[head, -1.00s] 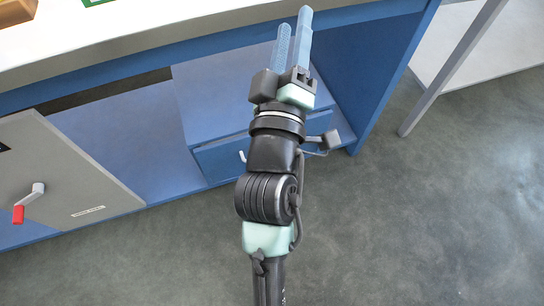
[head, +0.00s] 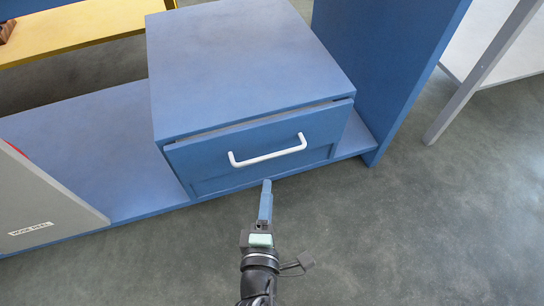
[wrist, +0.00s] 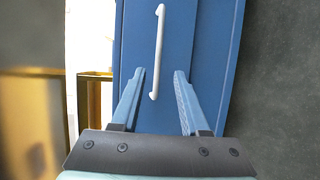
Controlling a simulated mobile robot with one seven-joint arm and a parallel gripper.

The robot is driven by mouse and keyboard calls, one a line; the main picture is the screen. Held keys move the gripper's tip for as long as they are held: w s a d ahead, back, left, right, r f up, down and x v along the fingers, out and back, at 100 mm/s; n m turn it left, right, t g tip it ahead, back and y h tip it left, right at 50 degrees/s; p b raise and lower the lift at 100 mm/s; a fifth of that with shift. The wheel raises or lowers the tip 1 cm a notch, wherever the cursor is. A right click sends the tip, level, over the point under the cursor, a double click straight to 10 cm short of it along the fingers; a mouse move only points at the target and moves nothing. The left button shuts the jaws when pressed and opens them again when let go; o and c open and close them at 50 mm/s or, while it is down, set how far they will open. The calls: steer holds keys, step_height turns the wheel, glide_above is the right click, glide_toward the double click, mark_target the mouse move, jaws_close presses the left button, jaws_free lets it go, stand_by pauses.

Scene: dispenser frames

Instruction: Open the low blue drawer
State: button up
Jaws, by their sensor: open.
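The low blue drawer (head: 250,158) is the front of a blue box unit on a low blue shelf. Its front appears shut or nearly so, with a dark gap along its top edge. A white bar handle (head: 268,152) runs across its face; it also shows in the wrist view (wrist: 157,50), where it stands upright. My gripper (head: 267,184) is just below and in front of the handle, apart from it. In the wrist view my gripper (wrist: 160,75) is open, its two blue fingers on either side of the handle's near end, with nothing held.
A grey panel (head: 40,205) with a label stands at the left. A blue upright panel (head: 390,70) rises right of the drawer unit, and a grey table leg (head: 480,75) stands farther right. The grey floor (head: 400,240) in front is clear.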

mark_target(272, 154)
steer(key=b+x, duration=0.2)
steer(key=x, duration=1)
steer(key=shift+w, duration=0.2)
jaws_close()
stand_by(1.0)
